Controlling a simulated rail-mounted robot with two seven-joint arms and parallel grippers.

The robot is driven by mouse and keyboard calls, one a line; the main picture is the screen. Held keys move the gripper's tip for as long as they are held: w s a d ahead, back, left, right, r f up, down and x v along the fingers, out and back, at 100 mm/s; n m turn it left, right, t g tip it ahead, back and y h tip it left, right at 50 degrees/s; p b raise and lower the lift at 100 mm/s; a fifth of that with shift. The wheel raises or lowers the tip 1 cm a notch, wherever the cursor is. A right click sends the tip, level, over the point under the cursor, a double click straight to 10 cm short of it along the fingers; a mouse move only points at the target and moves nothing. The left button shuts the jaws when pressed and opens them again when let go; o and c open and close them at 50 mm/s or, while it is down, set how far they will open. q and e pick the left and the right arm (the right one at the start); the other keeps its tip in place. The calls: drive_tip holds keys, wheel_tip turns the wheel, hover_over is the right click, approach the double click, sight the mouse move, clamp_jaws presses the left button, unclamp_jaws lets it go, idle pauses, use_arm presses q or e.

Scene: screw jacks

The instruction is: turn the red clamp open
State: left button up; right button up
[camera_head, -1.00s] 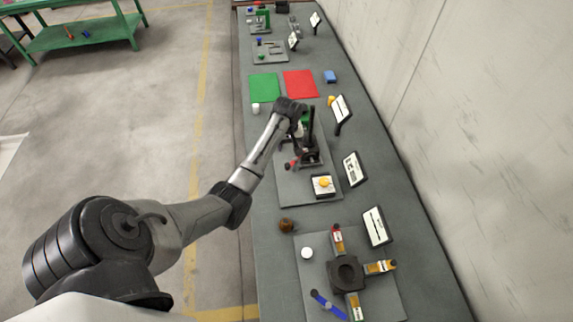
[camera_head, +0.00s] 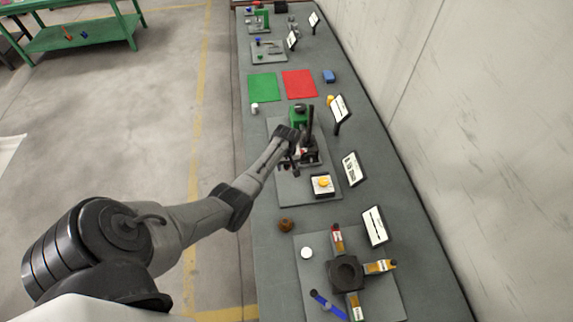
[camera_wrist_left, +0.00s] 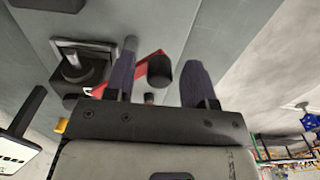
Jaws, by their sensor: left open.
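The red clamp (camera_wrist_left: 142,70) shows in the left wrist view as a red bar behind one finger, with a black rounded end between the two fingers. In the head view only a small red part (camera_head: 302,151) shows beside my gripper; the rest is hidden. My left gripper (camera_head: 289,168) is over the grey plate beside the clamp fixture. In the left wrist view its two dark fingers (camera_wrist_left: 158,82) are spread apart, with the clamp's black end close by. I cannot tell whether they touch it. My right gripper is not in view.
The fixture has a green block (camera_head: 299,114) and a dark upright post (camera_head: 310,122). A yellow button box (camera_head: 322,184) stands on the same plate, nearer me. Sign stands (camera_head: 354,168) line the right side. A black hub with coloured arms (camera_head: 345,272) is nearer.

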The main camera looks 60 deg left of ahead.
use_arm(q)
drive_tip(key=shift+c, duration=0.4)
drive_tip(key=c, duration=0.8)
drive_tip(key=shift+c, duration=0.2)
